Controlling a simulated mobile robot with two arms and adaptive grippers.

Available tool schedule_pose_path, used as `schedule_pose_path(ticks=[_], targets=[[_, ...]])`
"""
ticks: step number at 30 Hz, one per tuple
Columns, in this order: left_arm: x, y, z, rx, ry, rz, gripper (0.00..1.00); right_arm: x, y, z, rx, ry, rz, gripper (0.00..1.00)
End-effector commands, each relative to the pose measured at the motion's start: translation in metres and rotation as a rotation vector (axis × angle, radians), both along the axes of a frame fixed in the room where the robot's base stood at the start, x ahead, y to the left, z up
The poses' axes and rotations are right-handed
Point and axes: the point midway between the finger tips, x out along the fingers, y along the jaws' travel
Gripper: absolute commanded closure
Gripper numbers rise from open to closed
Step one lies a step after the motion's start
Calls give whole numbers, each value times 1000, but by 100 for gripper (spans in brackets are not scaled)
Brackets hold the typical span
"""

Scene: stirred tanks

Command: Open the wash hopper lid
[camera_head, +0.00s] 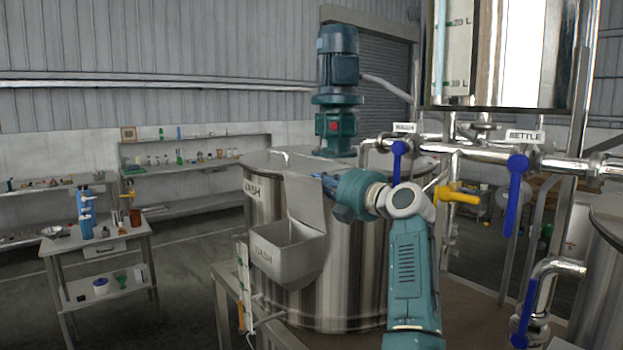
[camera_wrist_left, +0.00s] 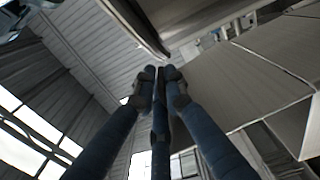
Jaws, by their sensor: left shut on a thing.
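The wash hopper (camera_head: 290,258) is a grey metal box with a WASH label, mounted on the front of the steel wash tank (camera_head: 350,270). Its lid (camera_head: 305,203) is a flat grey plate standing steeply up from the hopper's back edge, and the hopper's inside shows. My left gripper (camera_head: 326,183) is at the upper right of the lid; its fingertips are partly hidden there. In the left wrist view its blue fingers (camera_wrist_left: 160,73) come together at the tips, shut on the lid; the exact contact is unclear. My right gripper is not in view.
A teal motor (camera_head: 337,90) stands on the tank top. Pipes with blue valve handles (camera_head: 515,190) and a yellow one (camera_head: 457,194) are right of my arm. A small table (camera_head: 100,250) with bottles stands at left. Floor is clear between the table and tank.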

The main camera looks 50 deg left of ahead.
Motion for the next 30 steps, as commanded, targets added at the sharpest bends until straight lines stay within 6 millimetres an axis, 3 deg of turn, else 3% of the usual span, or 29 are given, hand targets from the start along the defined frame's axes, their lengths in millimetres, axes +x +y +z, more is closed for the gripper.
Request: schedule_pose_path(ticks=[17, 18, 20, 30], targets=[[9, -3, -3, 5, 31, -17, 100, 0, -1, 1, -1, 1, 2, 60], [9, -3, -3, 4, 31, -18, 84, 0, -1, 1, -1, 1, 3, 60], [9, -3, -3, 4, 31, -17, 74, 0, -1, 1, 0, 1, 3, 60], [6, -1, -3, 3, 32, -9, 74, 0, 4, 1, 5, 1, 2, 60]])
